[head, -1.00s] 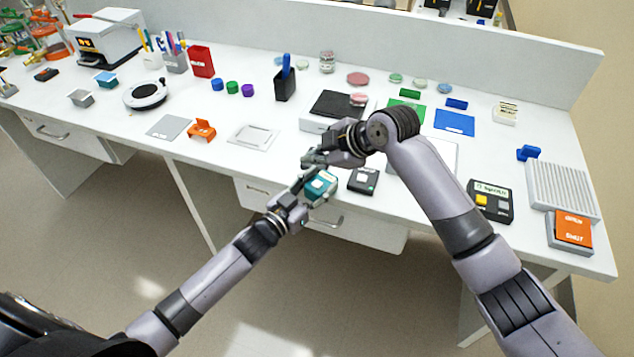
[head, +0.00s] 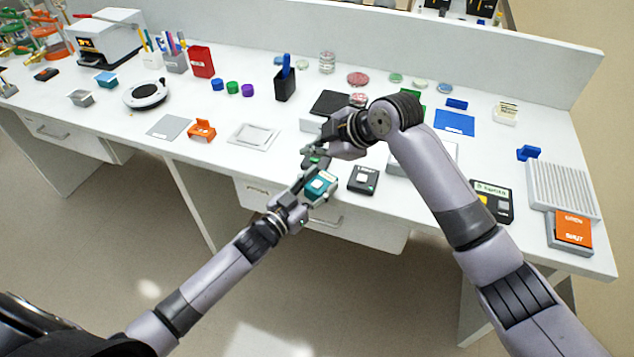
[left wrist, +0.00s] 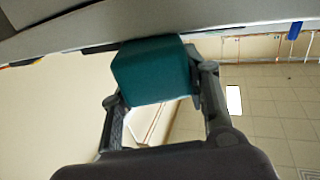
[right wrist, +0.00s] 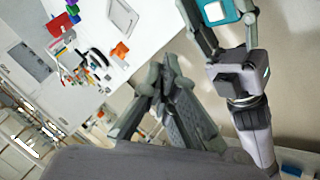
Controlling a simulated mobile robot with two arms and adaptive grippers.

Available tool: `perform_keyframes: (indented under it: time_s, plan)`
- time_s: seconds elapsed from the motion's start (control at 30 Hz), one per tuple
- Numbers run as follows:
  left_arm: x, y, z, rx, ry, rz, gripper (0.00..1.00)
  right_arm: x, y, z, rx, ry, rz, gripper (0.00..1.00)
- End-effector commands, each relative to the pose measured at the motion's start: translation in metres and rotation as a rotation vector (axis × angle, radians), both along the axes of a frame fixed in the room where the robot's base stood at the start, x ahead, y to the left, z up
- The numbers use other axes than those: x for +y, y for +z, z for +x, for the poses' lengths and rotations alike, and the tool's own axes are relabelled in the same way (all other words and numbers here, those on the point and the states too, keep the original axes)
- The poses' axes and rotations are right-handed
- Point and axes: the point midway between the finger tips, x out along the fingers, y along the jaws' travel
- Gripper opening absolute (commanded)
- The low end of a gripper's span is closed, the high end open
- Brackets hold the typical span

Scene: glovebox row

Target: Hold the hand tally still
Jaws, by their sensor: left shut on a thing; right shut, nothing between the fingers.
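The hand tally is a teal block with a pale square on its top face; in the head view the hand tally (head: 321,186) is at the front edge of the bench. My left gripper (head: 307,190) is shut on it, with one finger on each side. In the left wrist view the teal body (left wrist: 152,72) sits between the two fingers. It also shows at the top of the right wrist view (right wrist: 220,11). My right gripper (head: 314,158) is just behind the tally in the head view, fingers shut and empty. Its closed fingertips (right wrist: 165,75) appear apart from the tally in the right wrist view.
A black device (head: 363,180) lies right of the tally near the bench edge. A grey square tray (head: 254,136) and an orange holder (head: 201,130) lie to the left. A drawer (head: 330,215) is below the front edge.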

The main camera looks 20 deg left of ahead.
Motion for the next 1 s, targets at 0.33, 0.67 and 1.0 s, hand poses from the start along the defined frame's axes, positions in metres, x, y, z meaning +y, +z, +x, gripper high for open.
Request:
perform_keyframes:
  time_s: [0.33, 0.67, 1.0]
  plan:
    - [0.000, -0.001, 0.000, 0.001, 0.000, -0.001, 0.13, -0.001, -0.051, -0.001, 0.004, -0.002, -0.002, 0.00]
    - [0.000, -0.001, 0.000, 0.001, 0.000, -0.001, 0.13, -0.001, -0.072, 0.000, 0.001, -0.001, -0.001, 0.00]
    - [0.000, -0.001, 0.000, 0.001, 0.000, 0.000, 0.13, -0.001, -0.073, 0.000, 0.001, -0.001, -0.001, 0.00]
